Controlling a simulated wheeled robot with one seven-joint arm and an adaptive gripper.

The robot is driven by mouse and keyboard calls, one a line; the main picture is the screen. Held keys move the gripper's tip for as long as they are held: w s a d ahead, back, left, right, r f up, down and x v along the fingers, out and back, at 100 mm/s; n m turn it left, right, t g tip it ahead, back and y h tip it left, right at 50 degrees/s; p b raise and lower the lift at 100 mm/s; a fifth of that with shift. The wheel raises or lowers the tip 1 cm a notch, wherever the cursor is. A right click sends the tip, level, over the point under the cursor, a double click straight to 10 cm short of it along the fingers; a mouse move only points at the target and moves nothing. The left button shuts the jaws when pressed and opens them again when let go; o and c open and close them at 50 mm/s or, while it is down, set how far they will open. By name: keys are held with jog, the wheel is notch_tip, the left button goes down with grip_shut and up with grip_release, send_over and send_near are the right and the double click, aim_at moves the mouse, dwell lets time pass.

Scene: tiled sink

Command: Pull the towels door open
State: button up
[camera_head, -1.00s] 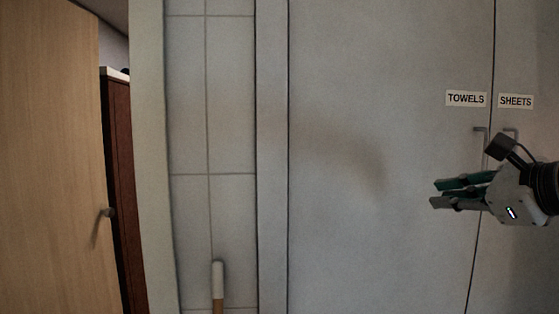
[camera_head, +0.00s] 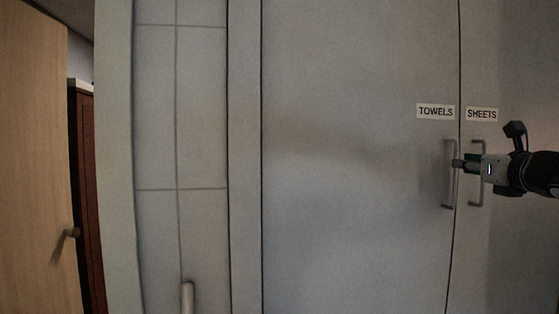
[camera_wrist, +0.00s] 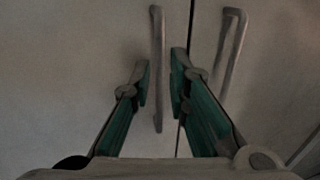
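The towels door (camera_head: 350,150) is a flat grey panel with a "TOWELS" label (camera_head: 435,111) at its upper right. It looks closed, level with the sheets door. Its upright bar handle (camera_head: 446,190) is below the label and also shows in the wrist view (camera_wrist: 158,85). My gripper (camera_head: 457,164) is at this handle, coming from the right. In the wrist view my gripper (camera_wrist: 160,75) is open, with one green-padded finger on each side of the towels handle. I see a gap between the handle and each finger; contact is not visible.
The sheets door (camera_head: 510,70) adjoins on the right, with its own handle (camera_head: 478,195) close to my gripper; this handle also shows in the wrist view (camera_wrist: 232,50). A tiled wall (camera_head: 180,110) and a wooden door (camera_head: 35,150) are at the left.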

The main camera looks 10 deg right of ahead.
jog(key=shift+x, duration=2.05)
grip_shut()
